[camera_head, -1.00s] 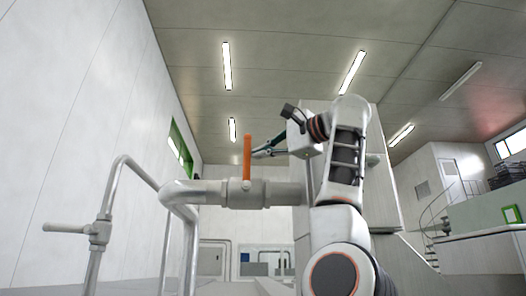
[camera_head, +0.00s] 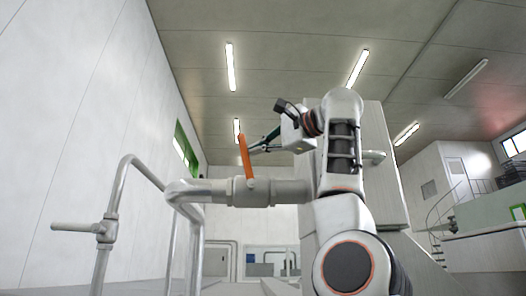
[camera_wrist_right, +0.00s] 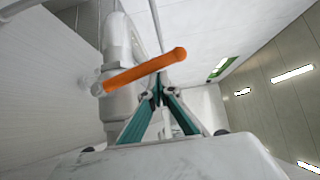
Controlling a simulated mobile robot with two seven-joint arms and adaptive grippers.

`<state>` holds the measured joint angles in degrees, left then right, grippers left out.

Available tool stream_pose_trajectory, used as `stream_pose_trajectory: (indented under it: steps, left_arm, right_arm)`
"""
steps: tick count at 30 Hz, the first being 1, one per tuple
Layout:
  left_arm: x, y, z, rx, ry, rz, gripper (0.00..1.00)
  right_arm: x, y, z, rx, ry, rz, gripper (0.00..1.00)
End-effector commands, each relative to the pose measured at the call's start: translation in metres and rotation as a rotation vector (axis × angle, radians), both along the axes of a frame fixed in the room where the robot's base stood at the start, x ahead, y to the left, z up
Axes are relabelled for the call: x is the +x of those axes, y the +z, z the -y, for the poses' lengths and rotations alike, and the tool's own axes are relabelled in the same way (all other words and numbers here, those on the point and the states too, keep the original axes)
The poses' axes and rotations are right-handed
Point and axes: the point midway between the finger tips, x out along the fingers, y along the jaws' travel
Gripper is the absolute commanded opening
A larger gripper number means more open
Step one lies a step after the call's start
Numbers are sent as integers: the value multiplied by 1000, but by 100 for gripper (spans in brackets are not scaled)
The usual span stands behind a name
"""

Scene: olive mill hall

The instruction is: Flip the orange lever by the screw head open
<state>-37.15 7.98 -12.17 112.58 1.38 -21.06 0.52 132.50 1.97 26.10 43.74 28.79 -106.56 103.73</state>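The orange lever (camera_head: 246,158) stands on a grey valve body (camera_head: 250,192) in a horizontal pipe, its top tilted a little to the left. It also shows in the right wrist view (camera_wrist_right: 145,70), running across just above the fingertips. My right gripper (camera_head: 254,148) comes from the right, with its fingertips at the lever's right side, touching or very close. In the right wrist view its teal fingers (camera_wrist_right: 159,94) meet at the tips, with nothing seen between them. My left gripper is not in view.
Grey bent pipes (camera_head: 118,190) stand at the left, one with a side stub (camera_head: 75,227). A pale wall is at the far left. A tall pale cabinet (camera_head: 385,190) stands behind my right arm. The space above the lever is clear.

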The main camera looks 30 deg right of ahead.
Motion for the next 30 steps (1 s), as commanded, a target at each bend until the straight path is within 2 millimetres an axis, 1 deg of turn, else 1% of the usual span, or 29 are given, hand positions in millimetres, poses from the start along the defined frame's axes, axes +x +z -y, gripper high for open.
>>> stream_pose_trajectory:
  steps: [1,9,14,20,30]
  left_arm:
    - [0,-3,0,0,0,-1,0]
    - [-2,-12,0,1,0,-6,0]
    - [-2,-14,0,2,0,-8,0]
    - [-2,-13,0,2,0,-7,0]
    - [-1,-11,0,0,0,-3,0]
  right_arm:
    - [2,0,-6,-1,5,0,0]
    - [16,-2,-29,-1,6,-1,0]
    - [24,-4,-41,-1,5,0,0]
    - [28,-7,-47,0,3,1,0]
    - [32,-12,-54,-93,1,-59,0]
